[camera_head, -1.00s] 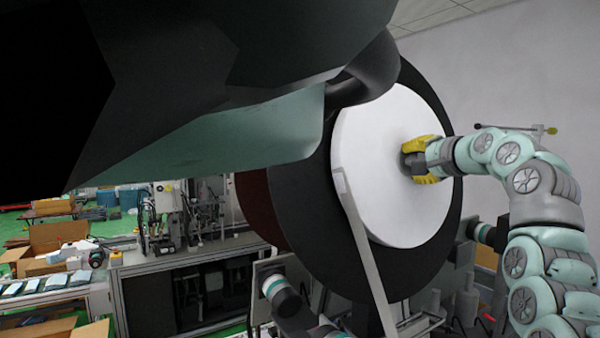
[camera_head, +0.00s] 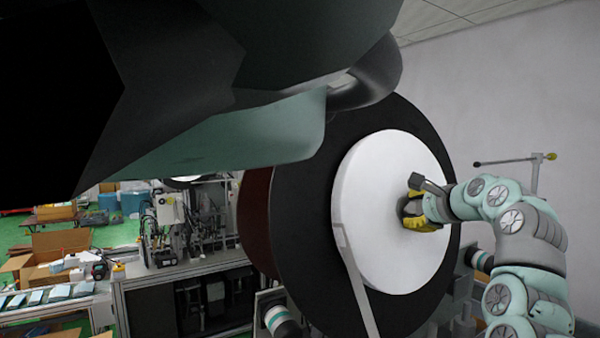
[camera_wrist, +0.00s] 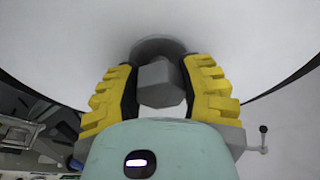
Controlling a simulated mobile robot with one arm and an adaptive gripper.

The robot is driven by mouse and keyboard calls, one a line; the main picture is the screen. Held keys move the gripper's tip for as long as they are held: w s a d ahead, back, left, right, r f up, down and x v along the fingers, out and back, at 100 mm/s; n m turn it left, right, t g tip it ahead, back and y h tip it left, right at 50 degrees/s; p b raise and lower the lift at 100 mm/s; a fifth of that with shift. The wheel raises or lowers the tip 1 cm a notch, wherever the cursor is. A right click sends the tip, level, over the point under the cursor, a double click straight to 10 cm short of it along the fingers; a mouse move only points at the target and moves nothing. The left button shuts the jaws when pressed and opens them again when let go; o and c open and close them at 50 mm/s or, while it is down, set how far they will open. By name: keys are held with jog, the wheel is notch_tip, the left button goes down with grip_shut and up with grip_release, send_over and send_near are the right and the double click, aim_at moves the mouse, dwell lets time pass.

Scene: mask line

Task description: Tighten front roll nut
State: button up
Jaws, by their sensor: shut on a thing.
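The white roll (camera_head: 380,240) stands upright in front of the large black disc (camera_head: 310,200). A grey, faceted nut (camera_wrist: 160,84) sits at the roll's centre, against a round grey part in the wrist view. My gripper (camera_head: 411,208) is at the roll's centre, at the end of my arm coming from the right. In the wrist view its yellow, ridged fingers (camera_wrist: 163,80) are on either side of the nut and shut on it. In the head view the nut is mostly hidden by my gripper.
A grey bar (camera_head: 357,285) runs down in front of the roll's lower left. A thin rod stand (camera_head: 515,159) with a yellow tip is behind my arm at right. Machinery (camera_head: 185,225) and open cardboard boxes (camera_head: 60,245) fill the left background.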

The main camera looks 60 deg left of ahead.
aim_at(421, 209)
jog(key=shift+m, duration=0.3)
jog(key=o, duration=1.2)
jog(key=shift+v, duration=3.75)
jog(key=shift+r, duration=0.1)
